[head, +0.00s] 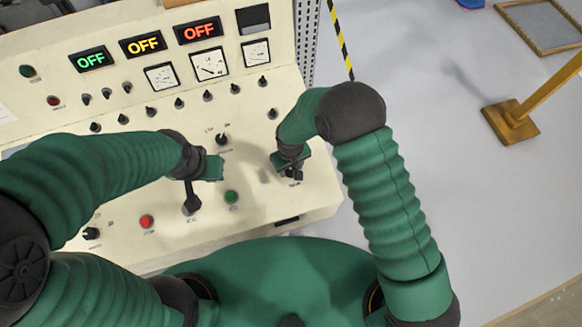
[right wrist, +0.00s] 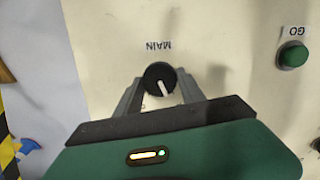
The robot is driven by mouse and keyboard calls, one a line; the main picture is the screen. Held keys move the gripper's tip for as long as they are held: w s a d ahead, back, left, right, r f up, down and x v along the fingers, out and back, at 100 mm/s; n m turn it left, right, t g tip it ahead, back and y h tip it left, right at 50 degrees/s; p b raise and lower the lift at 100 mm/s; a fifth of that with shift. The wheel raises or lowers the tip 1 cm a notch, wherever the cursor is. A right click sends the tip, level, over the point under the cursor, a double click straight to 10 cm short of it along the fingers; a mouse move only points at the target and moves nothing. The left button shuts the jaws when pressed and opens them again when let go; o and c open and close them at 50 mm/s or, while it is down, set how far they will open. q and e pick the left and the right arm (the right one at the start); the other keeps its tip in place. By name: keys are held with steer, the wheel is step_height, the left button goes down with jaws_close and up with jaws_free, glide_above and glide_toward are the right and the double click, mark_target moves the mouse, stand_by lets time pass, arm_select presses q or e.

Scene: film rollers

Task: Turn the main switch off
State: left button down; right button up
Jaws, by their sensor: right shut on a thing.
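The main switch (right wrist: 161,78) is a round black knob with a white pointer line, in the right wrist view below an upside-down MAIN label. Its pointer faces down and slightly right there, away from the label's far side. My right gripper (head: 292,172) is at the panel's lower right in the head view, with its fingers on both sides of the knob, shut on it. The gripper mostly hides the knob in the head view. My left gripper (head: 205,170) is over the panel near a black lever (head: 192,202); its fingers are not clear.
The cream control panel (head: 265,205) has three OFF displays, gauges and several small knobs. A green GO button (right wrist: 293,55) is beside the main switch; a red button (head: 146,221) is further left.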

mark_target(288, 174)
steer(key=shift+a+n+b, duration=0.1)
steer(key=shift+n+b, duration=0.2)
steer(key=shift+n, duration=0.8)
steer(key=o, duration=1.4)
steer(key=shift+c, duration=0.2)
step_height(288, 174, up, 17)
steer(key=s+b, duration=0.1)
steer(key=b, duration=0.1)
steer(key=shift+s+a+f, duration=0.15)
steer(key=shift+s+a, duration=0.15)
